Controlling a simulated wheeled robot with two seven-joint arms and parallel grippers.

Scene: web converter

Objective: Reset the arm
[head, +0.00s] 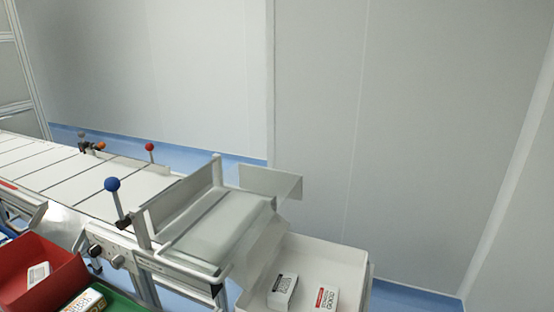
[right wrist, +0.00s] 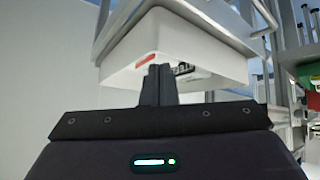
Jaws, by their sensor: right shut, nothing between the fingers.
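My right gripper (right wrist: 158,85) shows in the right wrist view with its dark fingers together and nothing between them. Its fingertips overlap the white bin (right wrist: 205,50) in the picture; I cannot tell whether they touch it. Neither gripper and neither arm shows in the head view.
In the head view a conveyor (head: 75,180) runs from the left to a chute end. A white bin (head: 330,255) below it holds two small boxes (head: 282,290). A red bin (head: 60,262) and a green bin (head: 125,300) stand at the lower left. Floor shows at the right.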

